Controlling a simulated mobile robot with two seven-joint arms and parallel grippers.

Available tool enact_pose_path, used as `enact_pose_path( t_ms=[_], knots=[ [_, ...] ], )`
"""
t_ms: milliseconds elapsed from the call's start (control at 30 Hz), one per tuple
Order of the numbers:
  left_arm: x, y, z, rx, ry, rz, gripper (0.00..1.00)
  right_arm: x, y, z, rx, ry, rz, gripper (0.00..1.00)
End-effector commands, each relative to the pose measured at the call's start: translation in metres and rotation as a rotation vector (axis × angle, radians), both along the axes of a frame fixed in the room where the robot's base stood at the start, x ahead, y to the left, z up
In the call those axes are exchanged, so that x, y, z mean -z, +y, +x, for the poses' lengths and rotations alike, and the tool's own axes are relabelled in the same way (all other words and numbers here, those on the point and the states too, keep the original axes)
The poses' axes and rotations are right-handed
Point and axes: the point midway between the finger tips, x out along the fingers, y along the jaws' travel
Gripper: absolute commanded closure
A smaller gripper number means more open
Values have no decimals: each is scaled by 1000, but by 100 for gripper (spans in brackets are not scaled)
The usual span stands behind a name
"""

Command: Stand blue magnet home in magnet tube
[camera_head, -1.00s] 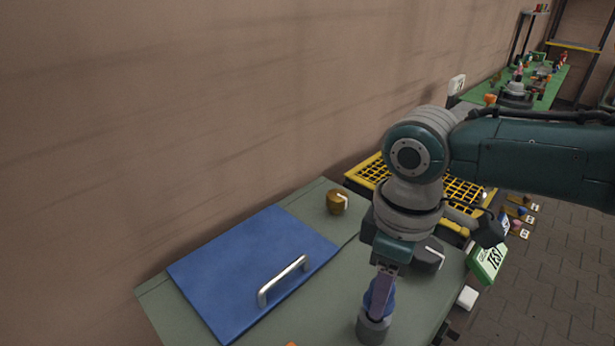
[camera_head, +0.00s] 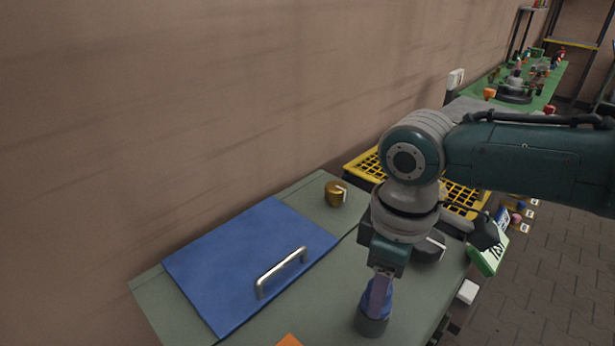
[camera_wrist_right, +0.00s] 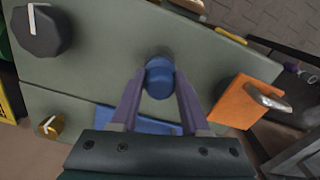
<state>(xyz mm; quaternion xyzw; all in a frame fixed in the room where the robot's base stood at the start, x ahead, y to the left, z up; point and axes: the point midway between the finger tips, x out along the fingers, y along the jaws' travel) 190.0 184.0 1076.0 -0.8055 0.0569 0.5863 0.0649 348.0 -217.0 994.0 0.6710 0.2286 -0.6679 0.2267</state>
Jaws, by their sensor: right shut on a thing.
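My right gripper (camera_head: 375,308) points down and is shut on the blue magnet (camera_head: 387,303). In the right wrist view the magnet (camera_wrist_right: 159,80) shows as a round blue end between the two fingertips (camera_wrist_right: 158,88). The grey magnet tube (camera_head: 371,323) stands on the green-grey bench top, directly below the magnet. The magnet's lower end meets the tube's mouth in the picture. I cannot tell how far inside it is. My left gripper is not in view.
A blue panel (camera_head: 225,265) with a metal handle (camera_head: 281,272) lies left of the tube. A brass knob (camera_head: 335,193) and a dark knob (camera_head: 429,249) sit behind. An orange block (camera_wrist_right: 240,103) is near the bench edge. A yellow grid tray (camera_head: 462,197) stands beyond.

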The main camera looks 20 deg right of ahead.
Motion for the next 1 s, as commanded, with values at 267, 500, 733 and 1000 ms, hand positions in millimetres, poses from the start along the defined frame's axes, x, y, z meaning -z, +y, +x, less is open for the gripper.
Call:
enact_pose_path(
  t_ms=[267, 500, 733, 1000],
  knots=[
    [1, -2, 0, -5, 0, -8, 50, 1, 0, 0, 0, 0, 0, 33],
    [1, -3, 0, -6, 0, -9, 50, 2, 0, 0, 0, 0, 0, 20],
    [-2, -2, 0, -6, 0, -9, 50, -7, 0, 0, -1, 0, 0, 20],
    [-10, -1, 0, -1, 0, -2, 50, -58, 0, 0, -2, -4, 0, 20]
  ],
)
